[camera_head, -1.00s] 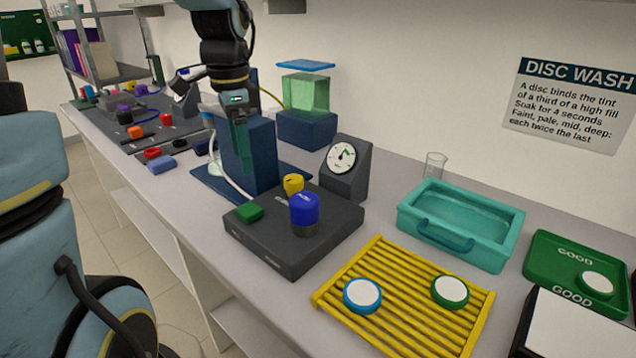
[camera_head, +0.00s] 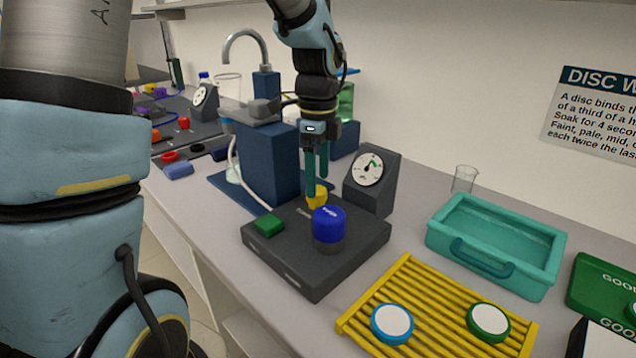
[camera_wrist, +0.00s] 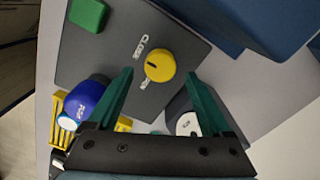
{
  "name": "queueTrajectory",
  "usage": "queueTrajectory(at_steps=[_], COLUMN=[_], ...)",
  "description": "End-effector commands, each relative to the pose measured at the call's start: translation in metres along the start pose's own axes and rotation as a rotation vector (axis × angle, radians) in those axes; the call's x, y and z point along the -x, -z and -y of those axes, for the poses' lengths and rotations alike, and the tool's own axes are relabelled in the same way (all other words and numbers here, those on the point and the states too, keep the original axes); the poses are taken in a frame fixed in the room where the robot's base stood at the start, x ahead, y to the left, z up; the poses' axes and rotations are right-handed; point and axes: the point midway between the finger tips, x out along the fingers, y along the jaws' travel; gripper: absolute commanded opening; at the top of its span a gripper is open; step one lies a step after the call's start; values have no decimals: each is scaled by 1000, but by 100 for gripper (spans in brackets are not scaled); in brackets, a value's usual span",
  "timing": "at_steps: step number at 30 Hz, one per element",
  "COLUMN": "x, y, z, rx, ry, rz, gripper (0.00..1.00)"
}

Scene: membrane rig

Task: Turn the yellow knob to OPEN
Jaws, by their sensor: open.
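The yellow knob (camera_head: 318,199) stands on top of the dark grey box (camera_head: 288,268), behind the blue knob (camera_head: 330,228). In the wrist view my gripper (camera_wrist: 160,75) is open, one fingertip to each side of the knob, with gaps showing. I cannot tell how far down the fingertips reach.
A green button (camera_head: 269,224) is on the same box. The gauge (camera_head: 372,180) stands close behind it at the right, and a blue block (camera_head: 268,165) behind it at the left. A yellow rack (camera_head: 432,318) with two discs and a teal tray (camera_head: 495,245) are at the right.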

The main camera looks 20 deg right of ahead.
Motion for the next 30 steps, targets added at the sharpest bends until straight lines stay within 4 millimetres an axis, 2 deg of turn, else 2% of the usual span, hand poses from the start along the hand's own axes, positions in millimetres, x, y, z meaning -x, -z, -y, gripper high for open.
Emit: queueTrajectory(at_steps=[6,17,30], x=[-23,-28,-28], y=[0,0,0], z=[0,0,0], rx=[0,1,1], ry=[-1,1,1], rz=[0,0,0], gripper=[84,84,34])
